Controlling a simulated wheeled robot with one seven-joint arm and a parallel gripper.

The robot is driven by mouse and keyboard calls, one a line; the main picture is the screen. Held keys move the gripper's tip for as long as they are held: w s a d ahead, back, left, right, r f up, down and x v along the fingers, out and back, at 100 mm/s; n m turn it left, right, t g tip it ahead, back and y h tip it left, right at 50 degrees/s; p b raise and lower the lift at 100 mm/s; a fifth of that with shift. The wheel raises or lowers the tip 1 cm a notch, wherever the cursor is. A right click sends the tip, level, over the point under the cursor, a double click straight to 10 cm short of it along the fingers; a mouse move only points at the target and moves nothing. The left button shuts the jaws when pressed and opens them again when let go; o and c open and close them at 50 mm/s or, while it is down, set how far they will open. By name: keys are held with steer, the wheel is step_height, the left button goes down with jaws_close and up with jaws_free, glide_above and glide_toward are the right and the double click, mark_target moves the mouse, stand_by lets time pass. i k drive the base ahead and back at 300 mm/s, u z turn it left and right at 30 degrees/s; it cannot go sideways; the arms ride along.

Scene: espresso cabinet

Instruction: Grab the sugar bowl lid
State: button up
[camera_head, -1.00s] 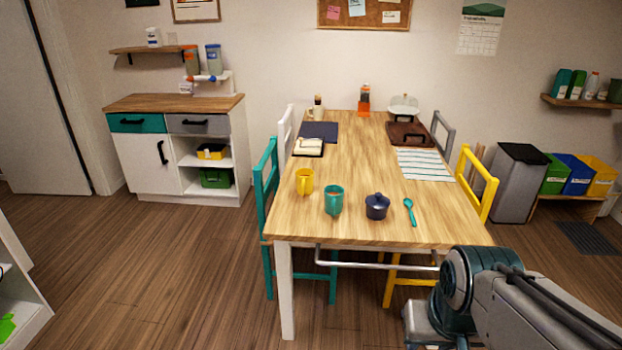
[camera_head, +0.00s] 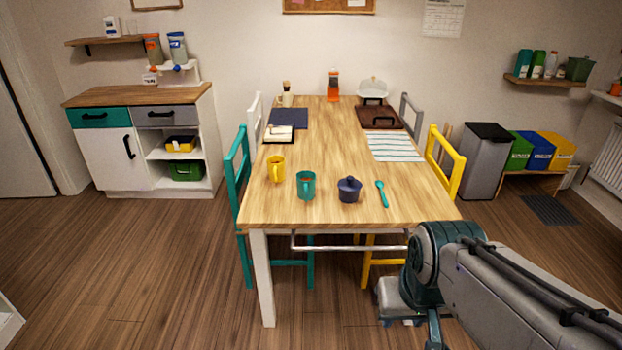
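The dark blue sugar bowl (camera_head: 349,195) stands upright near the front edge of the wooden table (camera_head: 310,212). Its lid (camera_head: 349,183), dark blue with a small knob on top, sits on the bowl. A teal mug stands to its left and a teal spoon lies to its right. My arm comes in from the lower right, in front of the table and below its top. The fingers of my gripper do not show. Nothing touches the bowl or lid.
The teal mug (camera_head: 306,186) and a yellow mug (camera_head: 276,169) stand left of the bowl. The teal spoon (camera_head: 382,194) lies close on its right. A teal chair (camera_head: 238,180) and a yellow chair (camera_head: 445,165) flank the table. A metal rail (camera_head: 350,248) runs below the front edge.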

mark_target(349, 184)
steer(key=u, duration=0.35)
steer(key=i, duration=0.45)
steer(key=u, duration=0.6)
steer(key=i, duration=0.65)
steer(key=z, duration=0.65)
steer(key=i, duration=0.75)
steer(key=z, duration=0.9)
